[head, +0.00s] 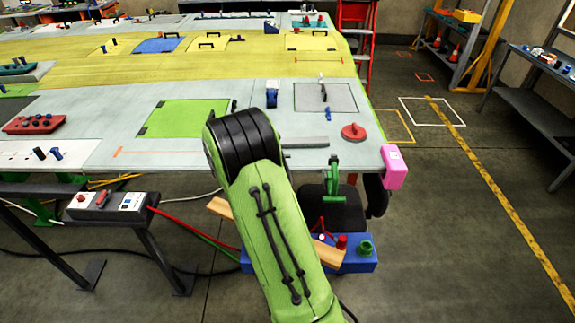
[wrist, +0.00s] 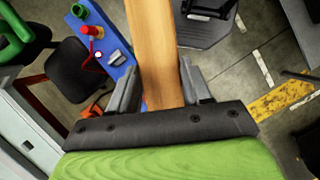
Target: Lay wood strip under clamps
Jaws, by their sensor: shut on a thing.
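The wood strip (wrist: 153,35) is a pale orange-brown bar. In the wrist view it runs up between the two grey fingers of my gripper (wrist: 159,72), which is shut on it. In the head view my green arm hides the gripper and the strip's middle; the strip's left end (head: 221,207) and right end (head: 328,256) show on either side, in front of the table edge. A green clamp (head: 332,178) stands at the table's front edge. A blue clamp-like piece (head: 272,96) and a dark one (head: 323,90) stand farther back on the wing surface.
The pale wing table (head: 90,110) carries a green panel (head: 187,119) and a red round piece (head: 353,131). A pink block (head: 394,164) sits at its front right corner. Floor at right is open.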

